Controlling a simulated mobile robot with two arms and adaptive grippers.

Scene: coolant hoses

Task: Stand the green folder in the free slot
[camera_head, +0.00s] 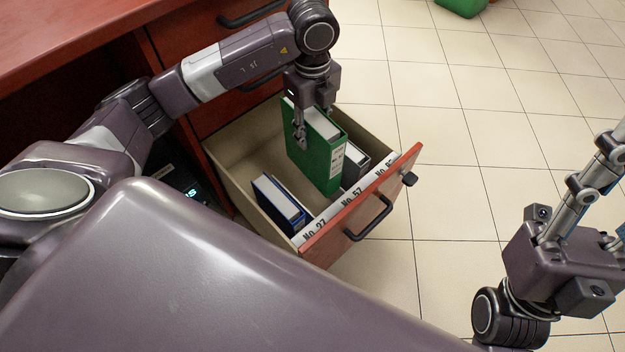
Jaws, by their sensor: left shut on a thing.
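The green folder (318,160) is upright, its white label facing the drawer front. My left gripper (300,138) is shut on its upper part, with one finger visible on the near green side. The folder's lower part is inside the open drawer (228,172), between a blue folder (277,204) and a dark grey folder (357,165). I cannot tell whether its bottom touches the drawer floor. The free slot is the gap between these two folders, around the label No. 57 (352,197). My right gripper (566,258) is at the right edge, its fingertips out of frame.
The drawer's red front (335,232) has a black handle (371,219) and slot labels along its top. The red desk (90,25) stands behind at the left. Open tiled floor (450,150) lies right of the drawer. A green bin (462,6) is at the top edge.

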